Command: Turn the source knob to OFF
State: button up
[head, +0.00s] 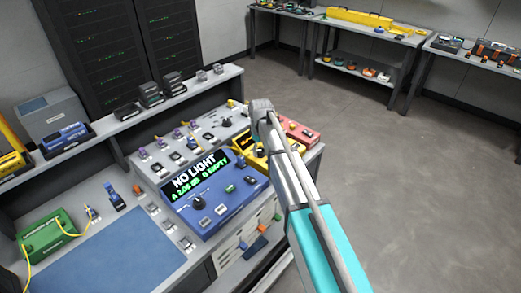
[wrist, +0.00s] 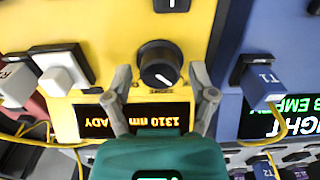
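The source knob (wrist: 159,64) is round and black with a white pointer line. It sits on the yellow source unit (wrist: 105,25), whose dark display (wrist: 150,121) reads "1310 nm" and "READY", upside down in the wrist view. The pointer slants toward the lower right there. My gripper (wrist: 161,73) is open, one grey fingertip on each side of the knob, with visible gaps, so it is not clamped. In the head view the yellow source unit (head: 280,143) is partly hidden by my arm, and my fingers cannot be made out.
A blue meter (head: 228,212) showing "NO LIGHT" stands beside the yellow unit, with its own black knob (head: 198,202). A red unit (head: 300,133) is on the other side. White-capped connectors (wrist: 62,70) and yellow fibre cables (wrist: 45,143) are close to my gripper.

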aim_at(260, 150)
jog(key=shift+m, duration=0.4)
dwell(0.4)
jog(key=m, duration=0.8)
jog(key=shift+m, duration=0.3)
jog(key=m, duration=0.4)
jog(key=shift+m, duration=0.3)
jog(key=m, duration=0.4)
jog(key=shift+r, duration=0.1)
notch_tip(260, 150, up, 14)
jog(key=p, duration=1.4)
jog(key=s+d+f+n+b, duration=0.3)
jog(key=s+d+f+b, duration=0.1)
jog(key=s+d, duration=0.6)
jog(key=s+d+f+n+b, duration=0.3)
jog(key=s+d+f+b, duration=0.2)
jog(key=s+d, duration=0.6)
jog(key=shift+s+n, duration=0.3)
jog(key=shift+s, duration=0.55)
